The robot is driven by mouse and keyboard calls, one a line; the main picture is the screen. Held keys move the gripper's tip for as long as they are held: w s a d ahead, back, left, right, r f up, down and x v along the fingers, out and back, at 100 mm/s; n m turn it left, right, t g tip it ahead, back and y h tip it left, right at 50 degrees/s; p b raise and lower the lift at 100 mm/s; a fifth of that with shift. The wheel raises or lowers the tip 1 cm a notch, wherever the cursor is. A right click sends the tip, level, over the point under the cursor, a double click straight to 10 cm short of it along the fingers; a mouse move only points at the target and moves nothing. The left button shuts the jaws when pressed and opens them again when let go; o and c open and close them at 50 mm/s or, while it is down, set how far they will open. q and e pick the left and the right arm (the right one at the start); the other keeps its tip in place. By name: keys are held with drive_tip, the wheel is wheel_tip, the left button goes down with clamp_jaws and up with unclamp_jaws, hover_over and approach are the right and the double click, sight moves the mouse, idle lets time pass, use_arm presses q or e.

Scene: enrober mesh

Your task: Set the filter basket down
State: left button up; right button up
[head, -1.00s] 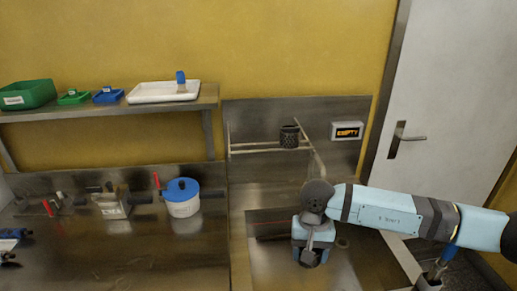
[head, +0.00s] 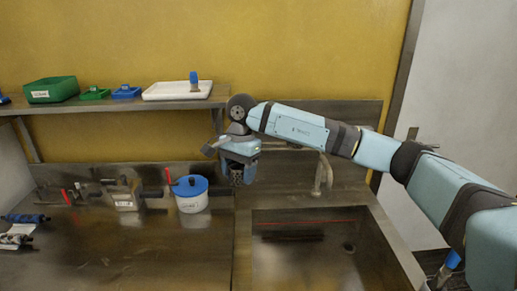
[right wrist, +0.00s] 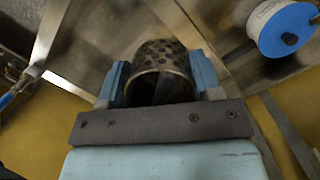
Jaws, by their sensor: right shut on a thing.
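The filter basket is a dark, perforated metal cylinder, partly visible below my right gripper in the head view (head: 237,179). In the right wrist view the filter basket (right wrist: 158,58) sits between the two blue fingers, its open rim facing the camera. My right gripper (head: 239,163) is shut on it, and it also shows in the right wrist view (right wrist: 160,80). The basket is near the seam between the left steel counter (head: 130,245) and the sink section. I cannot tell whether it touches the surface.
A white pot with a blue lid (head: 190,187) stands close to the left of the basket. The sink (head: 300,262) and its tap (head: 322,178) are to the right. A shelf (head: 120,107) with trays is above left. The front left counter is mostly clear.

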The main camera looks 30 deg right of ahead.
drive_tip(key=w+d+r+m+t+b, duration=0.1)
drive_tip(key=w+d+r+m, duration=0.25)
drive_tip(key=r+m, duration=0.4)
drive_tip(key=w+d+r+m+t+h, duration=0.1)
drive_tip(key=w+d+r+m, duration=0.1)
drive_tip(key=d+r+m, duration=0.35)
drive_tip(key=w+d+r+m+t+b, duration=0.1)
drive_tip(key=w+d+r+m, duration=0.2)
drive_tip(key=r+m, duration=0.55)
wheel_tip(320, 180, down, 18)
drive_tip(key=n+p, duration=0.1)
drive_tip(key=shift+s+f, duration=0.15)
drive_tip(key=o, duration=0.9)
drive_tip(key=r, duration=0.4)
drive_tip(key=s+r, duration=0.1)
drive_tip(key=r, duration=0.3)
drive_tip(key=r+b, duration=0.1)
drive_tip(key=r, duration=0.3)
drive_tip(key=shift+s+d+r, duration=0.15)
drive_tip(key=shift+s+d, duration=0.05)
drive_tip(key=shift+s, duration=0.1)
